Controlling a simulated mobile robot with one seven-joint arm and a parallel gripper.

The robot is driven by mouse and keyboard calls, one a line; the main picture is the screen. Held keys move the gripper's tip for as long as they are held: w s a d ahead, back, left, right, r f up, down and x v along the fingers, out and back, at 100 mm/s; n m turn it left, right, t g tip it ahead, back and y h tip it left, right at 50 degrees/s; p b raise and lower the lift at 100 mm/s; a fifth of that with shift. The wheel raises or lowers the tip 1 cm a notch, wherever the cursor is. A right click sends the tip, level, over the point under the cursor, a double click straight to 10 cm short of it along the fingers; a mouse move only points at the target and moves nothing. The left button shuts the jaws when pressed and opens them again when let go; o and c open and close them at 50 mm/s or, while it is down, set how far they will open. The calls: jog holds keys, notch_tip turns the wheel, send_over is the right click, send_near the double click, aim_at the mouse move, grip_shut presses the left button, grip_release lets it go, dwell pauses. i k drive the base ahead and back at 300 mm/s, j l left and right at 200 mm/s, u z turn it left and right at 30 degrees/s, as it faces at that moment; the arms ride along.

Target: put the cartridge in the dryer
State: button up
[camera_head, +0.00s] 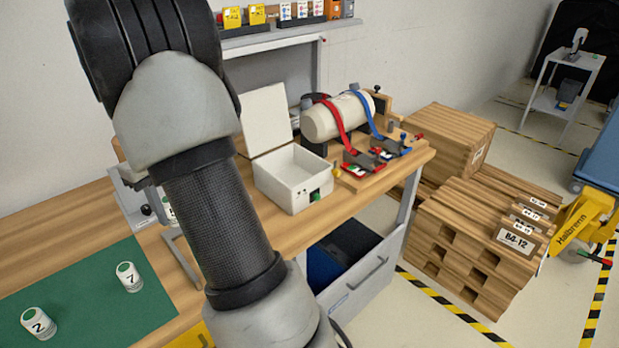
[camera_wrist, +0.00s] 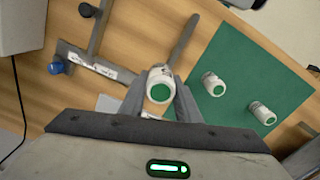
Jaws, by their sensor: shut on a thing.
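My gripper (camera_wrist: 160,98) is shut on a white cartridge (camera_wrist: 160,87) with a green end, seen end-on between the fingers in the wrist view. In the head view my arm hides most of the gripper. Two similar cartridges stand on the green mat (camera_head: 95,295): one marked 2 (camera_head: 38,323) and one marked 7 (camera_head: 130,277). A white box with a raised lid (camera_head: 293,178), which looks like the dryer, stands open on the wooden bench, right of my arm. It has a green button on its front. Its inside looks empty from here.
A grey metal fixture with a blue knob (camera_wrist: 57,67) lies close to the gripper in the wrist view. A white cylinder with red and blue straps (camera_head: 335,117) sits right of the box. Wooden stacks (camera_head: 480,235) and a yellow pallet truck (camera_head: 580,225) stand on the floor at right.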

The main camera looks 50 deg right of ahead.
aim_at(293, 184)
jog(key=l+z, duration=0.3)
jog(key=l, duration=1.2)
